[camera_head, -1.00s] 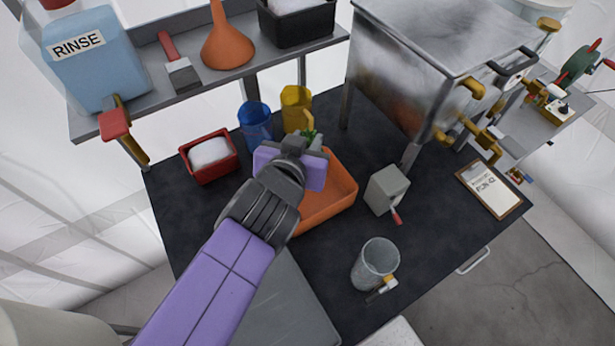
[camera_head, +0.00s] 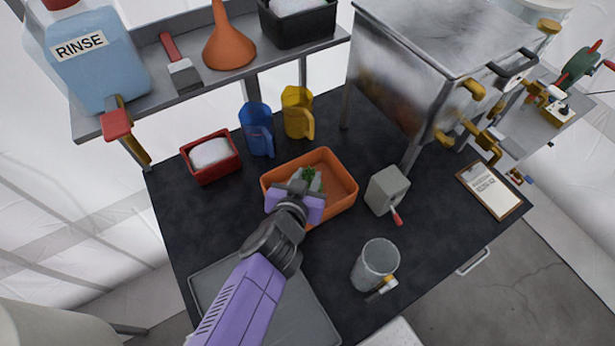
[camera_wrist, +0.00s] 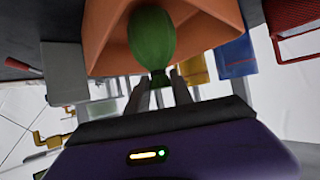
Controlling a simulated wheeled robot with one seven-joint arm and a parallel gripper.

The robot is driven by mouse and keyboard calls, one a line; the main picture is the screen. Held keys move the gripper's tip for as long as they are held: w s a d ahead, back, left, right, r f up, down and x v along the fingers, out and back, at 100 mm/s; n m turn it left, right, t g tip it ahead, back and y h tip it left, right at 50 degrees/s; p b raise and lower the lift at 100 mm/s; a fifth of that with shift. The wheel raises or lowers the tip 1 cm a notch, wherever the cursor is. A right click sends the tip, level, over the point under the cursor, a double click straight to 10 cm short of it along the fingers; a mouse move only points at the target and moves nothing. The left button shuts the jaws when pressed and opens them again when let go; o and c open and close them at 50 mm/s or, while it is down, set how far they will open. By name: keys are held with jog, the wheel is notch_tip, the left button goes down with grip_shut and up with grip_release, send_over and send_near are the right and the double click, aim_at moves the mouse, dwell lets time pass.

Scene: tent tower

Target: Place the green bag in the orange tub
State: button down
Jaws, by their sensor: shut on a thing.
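The orange tub (camera_head: 341,187) stands on the dark table, and it also fills the upper part of the wrist view (camera_wrist: 105,35). The green bag (camera_wrist: 151,38) is a rounded bundle with a narrow neck. My gripper (camera_wrist: 157,82) is shut on that neck, with a finger on each side. In the head view, my purple and grey gripper (camera_head: 300,197) is over the near left part of the tub. A little of the green bag (camera_head: 311,178) shows beyond it, within the tub's outline. I cannot tell whether the bag touches the tub's floor.
A red tub of white stuff (camera_head: 211,158), a blue jug (camera_head: 257,130) and a yellow jug (camera_head: 298,113) stand behind the tub. A grey box (camera_head: 386,190) and a clear cylinder (camera_head: 376,263) are right. A grey tray (camera_head: 215,285) lies in front.

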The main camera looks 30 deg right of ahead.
jog(key=shift+f, duration=0.3)
jog(key=c, duration=1.1)
grip_release()
jog(key=shift+s, duration=0.1)
jog(key=v, duration=1.2)
jog(key=shift+s, duration=0.1)
